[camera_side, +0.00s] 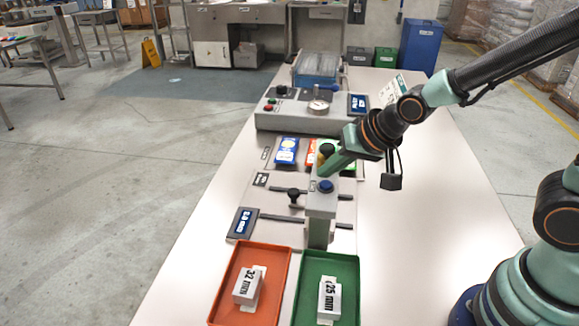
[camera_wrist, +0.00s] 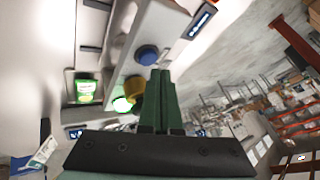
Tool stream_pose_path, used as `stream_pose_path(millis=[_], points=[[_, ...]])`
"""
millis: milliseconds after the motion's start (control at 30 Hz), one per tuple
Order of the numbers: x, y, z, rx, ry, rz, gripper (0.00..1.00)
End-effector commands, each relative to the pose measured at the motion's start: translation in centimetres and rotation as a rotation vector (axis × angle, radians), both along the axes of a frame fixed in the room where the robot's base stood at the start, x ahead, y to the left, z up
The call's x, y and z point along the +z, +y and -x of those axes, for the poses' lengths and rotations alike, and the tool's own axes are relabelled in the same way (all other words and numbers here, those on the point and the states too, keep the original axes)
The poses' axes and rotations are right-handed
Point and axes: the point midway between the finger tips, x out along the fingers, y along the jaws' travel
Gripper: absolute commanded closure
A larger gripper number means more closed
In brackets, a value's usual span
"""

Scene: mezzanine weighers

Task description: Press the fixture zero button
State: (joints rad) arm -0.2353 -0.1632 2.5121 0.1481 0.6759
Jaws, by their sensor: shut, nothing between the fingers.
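A blue round button (camera_side: 325,186) sits on top of the grey fixture block (camera_side: 320,206). No label on it is readable. The button also shows in the wrist view (camera_wrist: 146,55), just left of my fingertips. My gripper (camera_side: 323,173) is shut and empty, its green fingers slanting down from the right. The tips are close behind the blue button in the side view; I cannot tell whether they touch anything. A yellowish knob (camera_wrist: 133,88) and a lit green lamp (camera_wrist: 122,104) lie beside my fingers in the wrist view. The fixture's small display (camera_side: 243,222) is at its left.
An orange tray (camera_side: 217,306) and a green tray (camera_side: 302,308) at the front hold blocks marked 32 mm and 25 mm. A grey console (camera_side: 285,122) with buttons, dial and display stands behind.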

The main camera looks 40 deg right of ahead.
Motion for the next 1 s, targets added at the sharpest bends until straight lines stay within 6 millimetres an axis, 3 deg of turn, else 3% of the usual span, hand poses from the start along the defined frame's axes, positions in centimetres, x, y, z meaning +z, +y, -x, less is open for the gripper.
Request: stream_pose_path(millis=[167,700,1000], points=[[0.4,0.0,-0.1,0.000,-0.003,-0.001,1.00],[4.8,0.0,0.0,0.000,-0.002,0.000,1.00],[5.0,0.0,0.0,0.000,0.000,0.000,1.00]])
